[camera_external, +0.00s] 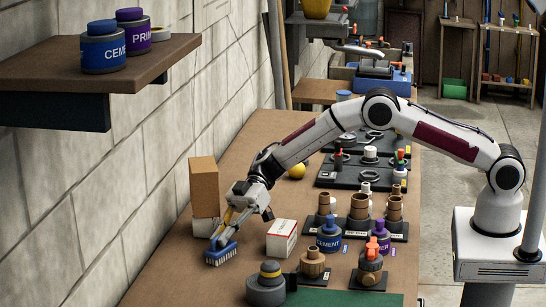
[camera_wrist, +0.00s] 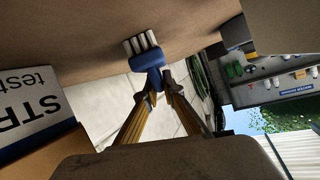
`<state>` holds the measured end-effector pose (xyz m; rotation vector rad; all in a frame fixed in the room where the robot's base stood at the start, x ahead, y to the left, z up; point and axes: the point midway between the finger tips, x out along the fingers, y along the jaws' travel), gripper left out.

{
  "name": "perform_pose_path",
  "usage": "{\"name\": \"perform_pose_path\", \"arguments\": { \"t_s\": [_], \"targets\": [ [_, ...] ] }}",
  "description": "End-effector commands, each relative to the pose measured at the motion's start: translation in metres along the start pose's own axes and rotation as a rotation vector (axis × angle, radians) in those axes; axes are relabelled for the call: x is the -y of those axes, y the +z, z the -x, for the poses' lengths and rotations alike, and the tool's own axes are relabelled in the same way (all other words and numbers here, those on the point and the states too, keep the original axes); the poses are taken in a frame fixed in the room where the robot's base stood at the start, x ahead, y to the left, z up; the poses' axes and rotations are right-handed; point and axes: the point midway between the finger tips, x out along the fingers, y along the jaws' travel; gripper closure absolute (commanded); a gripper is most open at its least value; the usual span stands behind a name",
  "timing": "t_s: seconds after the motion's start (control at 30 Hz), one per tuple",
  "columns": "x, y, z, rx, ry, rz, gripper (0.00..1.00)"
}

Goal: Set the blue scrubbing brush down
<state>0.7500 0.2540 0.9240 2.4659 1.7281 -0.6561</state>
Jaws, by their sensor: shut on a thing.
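The blue scrubbing brush (camera_external: 221,253) has pale bristles and is near the left edge of the brown bench (camera_external: 160,277). My gripper (camera_external: 229,222) is above it, shut on its upper part. In the wrist view the brush (camera_wrist: 149,59) sits between the fingertips of my gripper (camera_wrist: 154,88), with its white bristles toward the brown surface. The bristles look at or very close to the bench top; I cannot tell whether they touch.
A white box (camera_external: 282,239) stands right of the brush, and a cardboard box (camera_external: 204,187) stands behind it. A grey round device (camera_external: 266,285), a blue cement bottle (camera_external: 328,236) and a purple-capped bottle (camera_external: 380,236) are to the right. The bench's front left is bare.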

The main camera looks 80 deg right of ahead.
Motion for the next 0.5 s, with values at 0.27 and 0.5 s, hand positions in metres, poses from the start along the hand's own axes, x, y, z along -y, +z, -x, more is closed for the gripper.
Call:
{"name": "perform_pose_path", "arguments": {
  "t_s": [0.27, 0.5],
  "targets": [
    [-0.0002, 0.0008, -0.0003, 0.000, 0.000, 0.000, 0.76],
    [-0.0001, 0.0001, 0.0000, 0.000, 0.000, 0.000, 0.76]
  ]
}}
